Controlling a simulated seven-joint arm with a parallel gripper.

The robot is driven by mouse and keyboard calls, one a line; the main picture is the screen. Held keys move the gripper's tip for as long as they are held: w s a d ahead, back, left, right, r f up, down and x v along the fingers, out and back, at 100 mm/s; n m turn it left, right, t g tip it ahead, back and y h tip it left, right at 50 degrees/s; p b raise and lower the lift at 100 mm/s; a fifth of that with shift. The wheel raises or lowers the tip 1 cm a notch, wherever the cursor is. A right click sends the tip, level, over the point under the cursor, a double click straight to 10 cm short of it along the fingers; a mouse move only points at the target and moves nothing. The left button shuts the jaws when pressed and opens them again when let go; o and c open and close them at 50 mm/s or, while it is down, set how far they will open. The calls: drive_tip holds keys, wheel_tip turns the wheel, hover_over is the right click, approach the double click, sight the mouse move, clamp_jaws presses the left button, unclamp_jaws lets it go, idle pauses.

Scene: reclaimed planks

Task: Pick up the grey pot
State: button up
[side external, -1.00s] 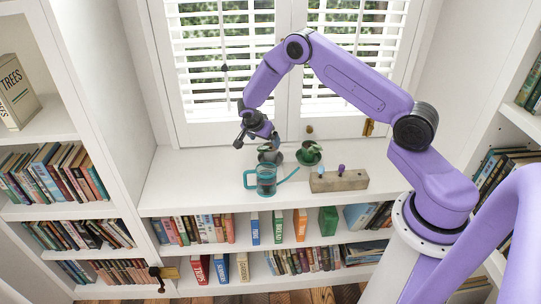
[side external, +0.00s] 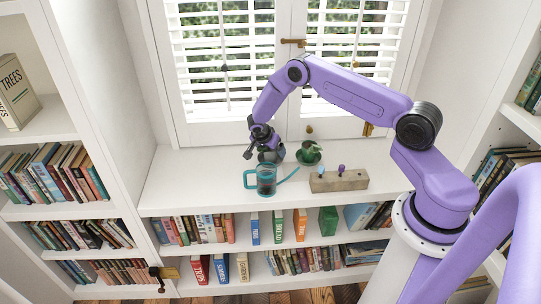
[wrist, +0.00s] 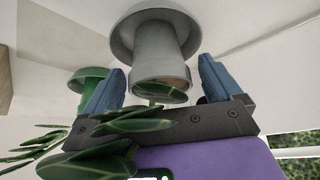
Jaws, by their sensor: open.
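The grey pot (wrist: 152,58) stands on a grey saucer (wrist: 150,22) in the wrist view, with green leaves (wrist: 128,130) growing toward the camera. My gripper (wrist: 162,69) is open, its two blue fingers on the left and right of the pot with a gap to each side showing. In the side view the grey pot (side external: 276,154) is on the white window shelf (side external: 205,175), partly hidden by my gripper (side external: 257,153), which is low above it.
A green pot (side external: 309,152) with a plant stands close to the right; it also shows in the wrist view (wrist: 88,76). A teal watering can (side external: 265,180) stands in front, its spout pointing right. A wooden block (side external: 338,181) with small tools lies front right. The shelf's left side is clear.

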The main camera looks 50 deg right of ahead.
drive_tip(key=c, duration=1.4)
drive_tip(key=shift+r, duration=0.1)
drive_tip(key=shift+c, duration=0.2)
drive_tip(key=shift+r, duration=0.1)
drive_tip(key=shift+r, duration=0.65)
drive_tip(key=s+a+r, duration=0.4)
drive_tip(key=s+r, duration=0.9)
drive_tip(key=r, duration=0.1)
drive_tip(key=shift+s+r, duration=0.2)
